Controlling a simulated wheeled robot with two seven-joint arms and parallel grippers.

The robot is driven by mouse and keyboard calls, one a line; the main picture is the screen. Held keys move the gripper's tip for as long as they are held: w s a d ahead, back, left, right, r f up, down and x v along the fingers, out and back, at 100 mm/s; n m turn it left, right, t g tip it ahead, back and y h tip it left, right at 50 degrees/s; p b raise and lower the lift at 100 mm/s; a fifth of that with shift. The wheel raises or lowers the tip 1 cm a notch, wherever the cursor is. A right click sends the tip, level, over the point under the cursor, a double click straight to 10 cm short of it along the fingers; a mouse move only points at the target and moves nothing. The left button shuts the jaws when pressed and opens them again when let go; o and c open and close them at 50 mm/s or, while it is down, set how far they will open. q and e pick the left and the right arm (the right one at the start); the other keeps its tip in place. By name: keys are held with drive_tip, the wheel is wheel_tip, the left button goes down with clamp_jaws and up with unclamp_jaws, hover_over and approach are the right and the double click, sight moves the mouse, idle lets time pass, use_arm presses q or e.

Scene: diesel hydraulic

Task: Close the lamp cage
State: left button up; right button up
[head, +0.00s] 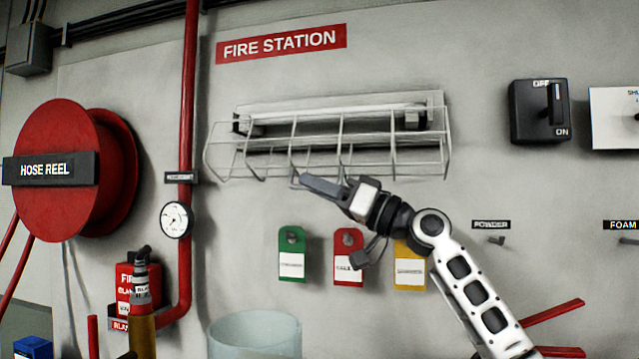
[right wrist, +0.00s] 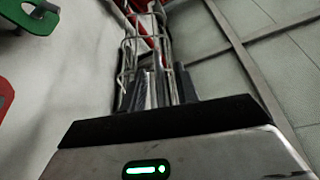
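The lamp cage (head: 341,152) is a light grey wire frame in front of a pale backing plate (head: 425,101) on the wall, below the red sign. Its lower wires reach below the plate, and its bottom edge seems to stand out from the wall. My right gripper (head: 304,180) is at the cage's lower front edge, left of its middle, with dark fingertips at or very near a wire. In the right wrist view the fingers (right wrist: 158,90) point along the cage wires (right wrist: 150,30); whether they grip a wire is unclear. My left gripper is not seen.
Green (head: 292,253), red (head: 348,270) and yellow (head: 409,275) tags hang below the cage, close to my right wrist. A red pipe (head: 190,90) with a gauge (head: 175,219) runs at left, beside a hose reel (head: 70,170). A switch box (head: 538,110) is at right.

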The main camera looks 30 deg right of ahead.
clamp_jaws()
drive_tip(key=shift+r, duration=0.1)
